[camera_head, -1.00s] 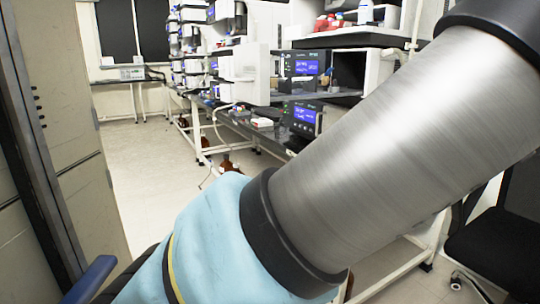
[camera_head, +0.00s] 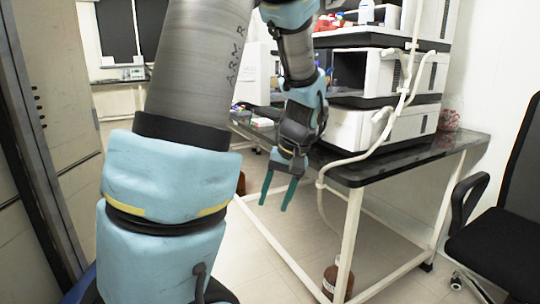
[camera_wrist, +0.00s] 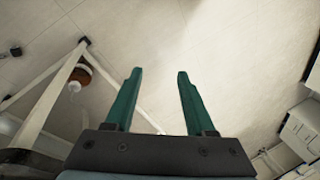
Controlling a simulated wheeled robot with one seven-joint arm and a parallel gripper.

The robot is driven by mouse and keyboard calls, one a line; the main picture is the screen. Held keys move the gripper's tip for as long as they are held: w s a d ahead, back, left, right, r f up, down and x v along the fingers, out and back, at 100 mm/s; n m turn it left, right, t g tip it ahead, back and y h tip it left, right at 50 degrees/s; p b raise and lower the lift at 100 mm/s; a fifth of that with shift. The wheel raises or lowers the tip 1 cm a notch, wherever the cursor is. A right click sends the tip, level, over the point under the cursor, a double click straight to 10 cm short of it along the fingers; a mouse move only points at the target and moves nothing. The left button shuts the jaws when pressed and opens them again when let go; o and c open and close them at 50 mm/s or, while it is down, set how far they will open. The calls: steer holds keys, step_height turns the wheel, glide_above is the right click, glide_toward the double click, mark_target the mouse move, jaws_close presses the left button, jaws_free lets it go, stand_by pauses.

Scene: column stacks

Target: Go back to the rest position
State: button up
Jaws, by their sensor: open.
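My gripper (camera_head: 278,194) hangs in front of the left end of the dark bench top in the head view, fingers pointing down. Its two green fingers are apart with nothing between them. In the wrist view my gripper (camera_wrist: 156,78) is also open and empty, with only pale floor tiles beyond the fingertips. My arm's grey and blue links cover much of the left and middle of the head view and hide part of the bench and instruments behind.
The dark bench (camera_head: 375,172) on a white frame carries stacked white instruments (camera_head: 385,125) with hoses. A brown bottle (camera_head: 336,282) stands on the floor under it; one shows in the wrist view (camera_wrist: 80,74). A black chair (camera_head: 500,225) is at right, a cabinet (camera_head: 50,90) at left.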

steer(key=s+a+f+h, duration=0.2)
steer(key=s+a+h, duration=0.1)
steer(key=s+a, duration=0.45)
step_height(320, 180, up, 19)
steer(key=p, duration=1.9)
steer(key=shift+w+a+r+t+h, duration=0.2)
steer(key=shift+w+t+h, duration=0.1)
steer(key=shift+t, duration=0.1)
